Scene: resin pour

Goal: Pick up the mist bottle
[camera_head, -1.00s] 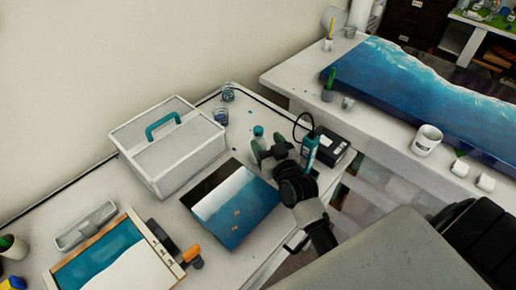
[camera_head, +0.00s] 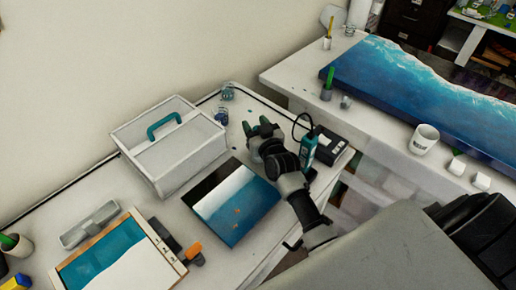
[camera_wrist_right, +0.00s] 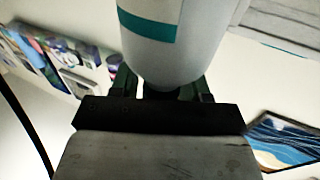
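The mist bottle shows in the right wrist view as a white bottle (camera_wrist_right: 185,55) with a teal band, large and close. My right gripper (camera_wrist_right: 160,88) has its dark green fingers around its rounded end. In the head view my right gripper (camera_head: 262,128) is over the far part of the near table, where the bottle's teal cap showed earlier. The bottle is mostly hidden there by the gripper. I cannot tell whether the fingers press on the bottle or only stand beside it. My left gripper is not in view.
A white box with a teal handle (camera_head: 163,124) stands left of the gripper. A blue-and-white panel (camera_head: 232,205) lies in front of it. A teal corded device (camera_head: 308,148) and a black box (camera_head: 329,144) stand close on its right. A mug (camera_head: 424,139) stands on the other table.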

